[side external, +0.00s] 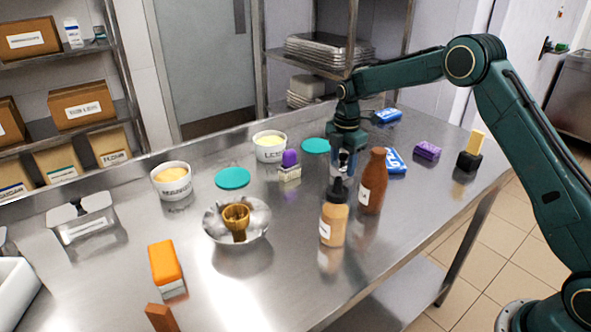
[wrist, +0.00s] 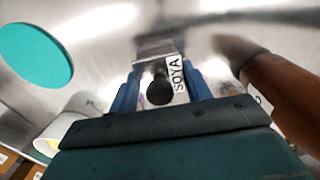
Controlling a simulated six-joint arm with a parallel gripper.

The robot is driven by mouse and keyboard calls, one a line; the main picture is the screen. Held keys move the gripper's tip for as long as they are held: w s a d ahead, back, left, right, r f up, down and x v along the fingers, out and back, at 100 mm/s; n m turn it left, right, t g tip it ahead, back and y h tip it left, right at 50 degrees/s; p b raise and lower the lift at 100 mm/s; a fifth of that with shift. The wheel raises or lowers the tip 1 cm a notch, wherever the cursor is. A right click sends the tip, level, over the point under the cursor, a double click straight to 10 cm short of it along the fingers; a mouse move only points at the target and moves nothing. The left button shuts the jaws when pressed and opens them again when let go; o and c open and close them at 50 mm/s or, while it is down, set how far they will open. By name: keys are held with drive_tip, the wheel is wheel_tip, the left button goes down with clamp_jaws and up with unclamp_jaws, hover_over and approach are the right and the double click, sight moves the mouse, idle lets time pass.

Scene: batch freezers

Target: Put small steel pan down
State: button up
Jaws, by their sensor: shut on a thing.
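My gripper (wrist: 158,88) is shut on a small steel pan (wrist: 153,46), with its blue fingers on either side. The pan has a black round knob (wrist: 160,90) and a white label reading SOYA. In the side external view my gripper (side external: 343,165) points down over the steel table (side external: 290,240), behind two bottles. The pan is mostly hidden there by the fingers and the bottles. I cannot tell whether its base touches the table.
A tan squeeze bottle (side external: 333,220) and a brown bottle (side external: 371,182) stand close in front of my gripper. A teal lid (side external: 316,146) and a purple-topped item (side external: 289,168) lie to its left. Blue packets (side external: 394,162) are to its right. The front middle of the table is clear.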

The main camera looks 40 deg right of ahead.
sight(344, 155)
drive_tip(key=o, duration=1.2)
drive_tip(key=shift+c, duration=0.2)
drive_tip(key=shift+r, duration=0.1)
wheel_tip(344, 155, up, 12)
drive_tip(key=shift+f, duration=0.15)
drive_tip(key=shift+r, duration=0.2)
